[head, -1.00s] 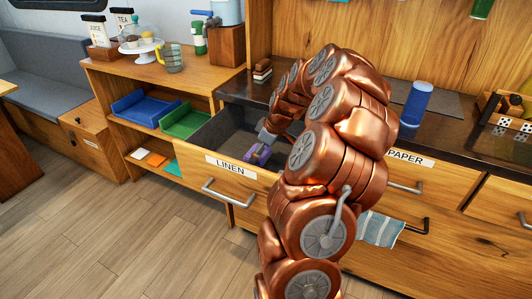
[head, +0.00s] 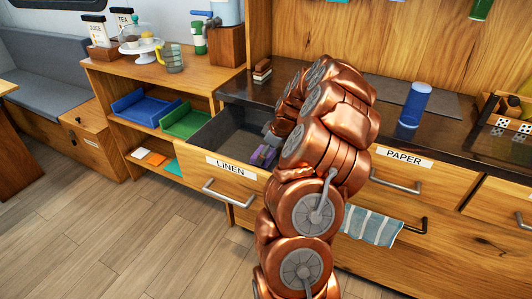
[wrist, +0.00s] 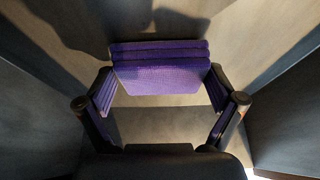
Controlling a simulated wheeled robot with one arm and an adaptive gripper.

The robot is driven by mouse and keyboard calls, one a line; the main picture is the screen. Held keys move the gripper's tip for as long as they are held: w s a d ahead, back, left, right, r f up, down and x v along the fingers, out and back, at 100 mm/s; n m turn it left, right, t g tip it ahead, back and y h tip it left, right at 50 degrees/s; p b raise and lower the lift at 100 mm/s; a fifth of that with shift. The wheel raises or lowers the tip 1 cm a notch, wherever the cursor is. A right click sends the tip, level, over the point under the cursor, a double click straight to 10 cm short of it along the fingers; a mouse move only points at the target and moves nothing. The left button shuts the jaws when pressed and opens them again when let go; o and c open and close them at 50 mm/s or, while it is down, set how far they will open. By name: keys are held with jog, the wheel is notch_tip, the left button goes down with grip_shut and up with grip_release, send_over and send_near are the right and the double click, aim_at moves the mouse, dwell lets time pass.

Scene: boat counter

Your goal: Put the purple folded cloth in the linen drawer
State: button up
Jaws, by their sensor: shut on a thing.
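The purple folded cloth (wrist: 162,72) is between the two fingers of my gripper (wrist: 161,85) in the wrist view, with its folded layers at the far side. My gripper is shut on it. In the head view, the cloth (head: 262,157) is a small purple patch inside the open linen drawer (head: 222,135), near its front and right part. My arm hides much of the gripper and the drawer's right side. The wrist view shows the drawer's grey floor (wrist: 160,128) beneath the cloth; I cannot tell whether they touch.
The drawer labelled PAPER (head: 400,170) is shut, to the right of my arm. A striped towel (head: 370,226) hangs below it. A blue cup (head: 415,104) stands on the dark counter. Blue (head: 142,107) and green (head: 187,123) trays sit on the shelf to the left.

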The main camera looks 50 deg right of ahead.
jog(key=shift+f, duration=0.15)
jog(key=shift+f, duration=0.1)
jog(key=o, duration=0.8)
jog(key=shift+c, duration=0.2)
jog(key=a+v, duration=0.1)
jog(key=v, duration=0.6)
jog(key=shift+d+r+b, duration=0.4)
jog(key=shift+d+b, duration=0.05)
jog(key=shift+d, duration=0.1)
